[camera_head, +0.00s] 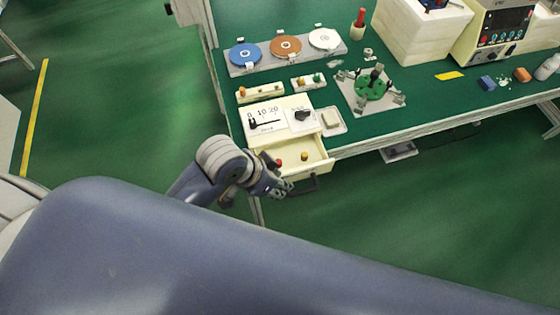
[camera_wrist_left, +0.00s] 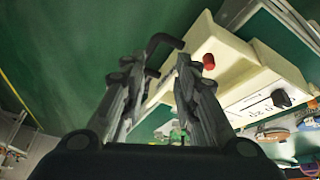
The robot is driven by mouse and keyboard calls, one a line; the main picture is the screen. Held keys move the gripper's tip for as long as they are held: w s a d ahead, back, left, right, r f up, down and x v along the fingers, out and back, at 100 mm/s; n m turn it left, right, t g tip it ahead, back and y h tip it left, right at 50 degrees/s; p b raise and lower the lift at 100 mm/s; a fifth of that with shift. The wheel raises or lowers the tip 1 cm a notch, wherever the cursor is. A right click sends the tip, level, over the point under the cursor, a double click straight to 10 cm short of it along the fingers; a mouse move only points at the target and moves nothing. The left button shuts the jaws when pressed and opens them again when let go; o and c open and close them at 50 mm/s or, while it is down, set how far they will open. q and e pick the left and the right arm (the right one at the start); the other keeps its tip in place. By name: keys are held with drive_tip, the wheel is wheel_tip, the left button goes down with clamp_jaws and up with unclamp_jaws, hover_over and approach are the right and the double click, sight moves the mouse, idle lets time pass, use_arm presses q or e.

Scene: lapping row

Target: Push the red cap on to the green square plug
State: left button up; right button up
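A small red piece (camera_head: 279,162), which looks like the red cap, is in the open cream drawer (camera_head: 318,165) under the bench's front edge. A red piece also shows in the left wrist view (camera_wrist_left: 208,62). A small green piece (camera_head: 317,77), possibly the green square plug, is in a pale holder (camera_head: 299,84) on the bench; its shape is too small to tell. My left gripper (camera_head: 284,188) is at the drawer's front, close to its dark handle (camera_head: 308,186). In the left wrist view its fingers (camera_wrist_left: 158,75) are apart, with the handle (camera_wrist_left: 163,40) near their tips. My right gripper is out of view.
A yellow-brown piece (camera_head: 304,156) is also in the drawer. Open floor lies in front.

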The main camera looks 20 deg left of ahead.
use_arm(q)
drive_tip(key=w+d+m+g, duration=0.1)
drive_tip(key=w+d+m, duration=0.1)
drive_tip(key=w+m, duration=0.25)
drive_tip(key=g+y, duration=0.2)
approach(278, 161)
wheel_tip(278, 161, down, 3)
drive_tip(key=shift+a+f+p, duration=0.15)
drive_tip(key=shift+a+p, duration=0.05)
drive_tip(key=shift+p, duration=0.1)
drive_tip(key=shift+w+d+f+p, duration=0.1)
drive_tip(key=shift+d+f+p, duration=0.15)
drive_tip(key=shift+f, duration=0.65)
drive_tip(key=shift+w+d+f+p, duration=0.1)
drive_tip(key=shift+d+f+p, duration=0.15)
drive_tip(key=shift+f, duration=0.65)
drive_tip(key=shift+w+d+f+p, duration=0.1)
drive_tip(key=shift+d+f+p, duration=0.1)
drive_tip(key=shift+f, duration=0.7)
drive_tip(key=c, duration=0.5)
